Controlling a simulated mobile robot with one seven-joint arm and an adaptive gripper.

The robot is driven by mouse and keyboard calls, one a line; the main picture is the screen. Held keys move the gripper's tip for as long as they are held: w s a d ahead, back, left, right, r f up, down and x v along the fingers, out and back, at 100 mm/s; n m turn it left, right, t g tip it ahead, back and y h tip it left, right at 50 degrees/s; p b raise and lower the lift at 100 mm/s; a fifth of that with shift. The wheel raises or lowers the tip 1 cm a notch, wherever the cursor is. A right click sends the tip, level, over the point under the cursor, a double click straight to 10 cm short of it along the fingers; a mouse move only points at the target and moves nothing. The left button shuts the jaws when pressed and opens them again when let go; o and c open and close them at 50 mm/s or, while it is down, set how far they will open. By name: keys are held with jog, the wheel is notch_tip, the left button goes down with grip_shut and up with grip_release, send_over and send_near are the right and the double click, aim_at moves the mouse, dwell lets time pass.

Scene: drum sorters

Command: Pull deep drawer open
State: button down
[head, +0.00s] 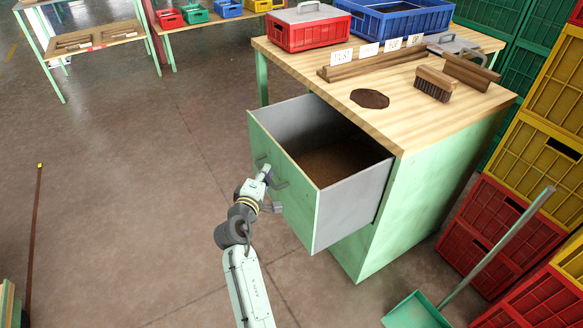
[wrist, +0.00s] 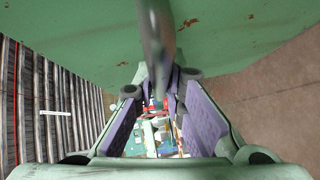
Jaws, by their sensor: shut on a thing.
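The deep drawer (head: 352,205) is a green-fronted box with grey inner sides, standing well out of the wooden-topped green workbench (head: 405,190). My gripper (head: 268,178) is at the drawer's front face, at the dark bar handle (head: 280,184). In the wrist view, the metal handle bar (wrist: 157,45) runs down between the purple-padded fingers of my gripper (wrist: 155,110), and the green drawer front (wrist: 230,35) fills the top. The gripper is shut on the handle. The arm hides part of the handle in the head view.
Stacked crates (head: 500,220) and a green dustpan (head: 415,311) stand at right.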

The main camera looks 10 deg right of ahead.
jog(key=s+a+b, duration=0.1)
jog(key=s+a, duration=0.2)
jog(key=a, duration=0.6)
jog(key=shift+s+a, duration=0.25)
jog(key=shift+a, duration=0.1)
jog(key=c, duration=1.7)
grip_release()
jog(key=shift+o, duration=0.2)
jog(key=v, duration=1.2)
jog(key=shift+d, duration=0.1)
